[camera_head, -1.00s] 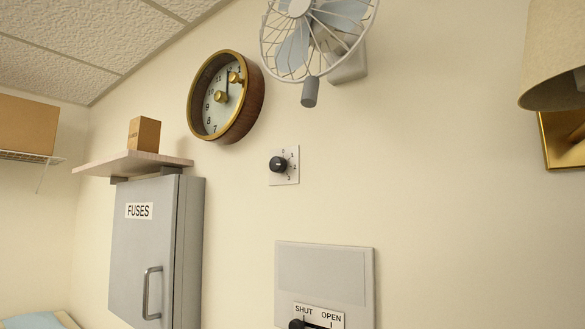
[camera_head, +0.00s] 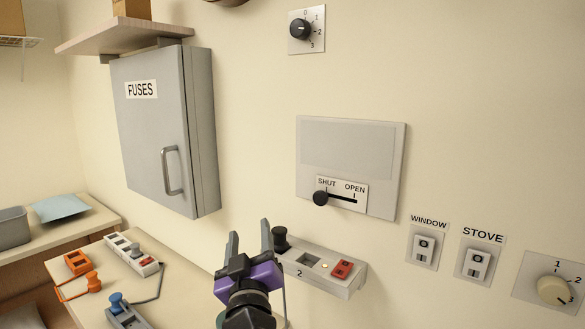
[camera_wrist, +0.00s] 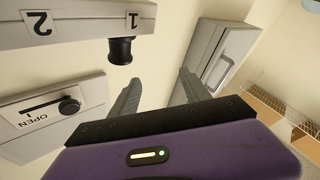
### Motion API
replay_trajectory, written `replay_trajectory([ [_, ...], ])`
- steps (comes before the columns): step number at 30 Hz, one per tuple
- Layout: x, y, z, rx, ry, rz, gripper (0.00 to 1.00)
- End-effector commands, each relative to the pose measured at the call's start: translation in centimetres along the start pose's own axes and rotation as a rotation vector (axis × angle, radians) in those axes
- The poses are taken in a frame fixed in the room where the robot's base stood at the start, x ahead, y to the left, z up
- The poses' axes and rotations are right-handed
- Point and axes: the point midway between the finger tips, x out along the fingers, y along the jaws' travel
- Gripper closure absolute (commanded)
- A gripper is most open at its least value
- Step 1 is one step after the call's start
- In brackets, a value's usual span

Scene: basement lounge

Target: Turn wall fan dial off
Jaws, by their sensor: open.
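The black round dial (camera_head: 300,29) sits on a small light plate (camera_head: 320,43) marked 0 to 3, high on the wall at the top of the head view. I cannot tell for sure which number it points to. The fan itself is not in the current view. My gripper (camera_head: 249,238), with a purple body, is open and empty, pointing up, well below and left of the dial. In the wrist view its two fingers (camera_wrist: 158,82) are spread with nothing between them. The dial is not seen there.
A slider panel (camera_head: 350,147) marked SHUT and OPEN lies between gripper and dial. A switch strip (camera_head: 322,272) with a black plug (camera_head: 280,238) is close right of my gripper. A grey FUSES cabinet (camera_head: 148,125) stands left. A cream dial (camera_head: 552,290) is far right.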

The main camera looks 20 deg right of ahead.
Motion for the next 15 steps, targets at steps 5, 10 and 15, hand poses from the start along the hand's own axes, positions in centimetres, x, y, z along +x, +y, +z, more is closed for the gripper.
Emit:
replay_trajectory([
  [5, 5.3, 3.9, -8.6, 0.011, -0.010, 0.189, 0.45],
  [10, 7.9, 9.1, -17.2, 0.055, -0.017, 0.393, 0.45],
  [15, 8.2, 14.2, -24.6, 0.115, -0.016, 0.577, 0.45],
])
